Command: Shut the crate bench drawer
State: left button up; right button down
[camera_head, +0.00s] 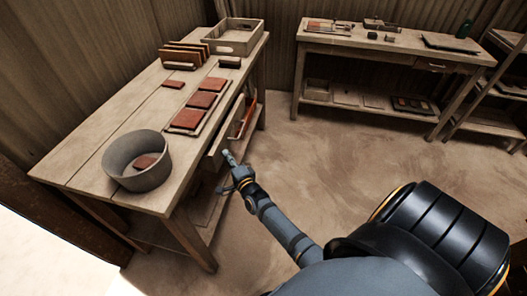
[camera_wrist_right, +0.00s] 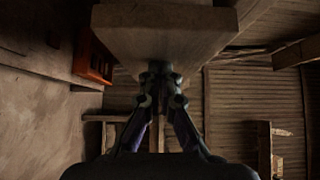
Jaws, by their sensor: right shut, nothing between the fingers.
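The wooden bench (camera_head: 92,128) on the left has a drawer (camera_head: 222,143) under its top on the right side, standing partly pulled out. My right gripper (camera_head: 229,157) is shut and empty, with its tips at the outer face of the drawer front. In the right wrist view the closed fingertips (camera_wrist_right: 160,72) are close against a pale wooden panel (camera_wrist_right: 165,30), which looks like the drawer front. Whether they touch it cannot be told. My left gripper is not in view.
A grey tub (camera_head: 137,160), reddish tiles (camera_head: 201,99), a rack (camera_head: 180,66) and a wooden crate (camera_head: 232,48) stand on the bench. An orange object (camera_head: 249,119) shows beside the drawer. Another bench (camera_head: 395,43) stands at the back; the floor between is clear.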

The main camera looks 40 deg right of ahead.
jog(key=w+a, duration=0.2)
jog(key=w+a+b, duration=0.1)
jog(key=w+a, duration=0.1)
jog(key=shift+w, duration=0.35)
jog(key=shift+w+a, duration=0.4)
jog(key=shift+w, duration=0.05)
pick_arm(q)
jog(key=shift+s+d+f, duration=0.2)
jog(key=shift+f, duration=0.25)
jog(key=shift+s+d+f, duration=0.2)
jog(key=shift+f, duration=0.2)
pick_arm(e)
jog(key=shift+r, duration=0.1)
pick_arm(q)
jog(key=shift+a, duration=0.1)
pick_arm(e)
jog(key=shift+r, duration=0.1)
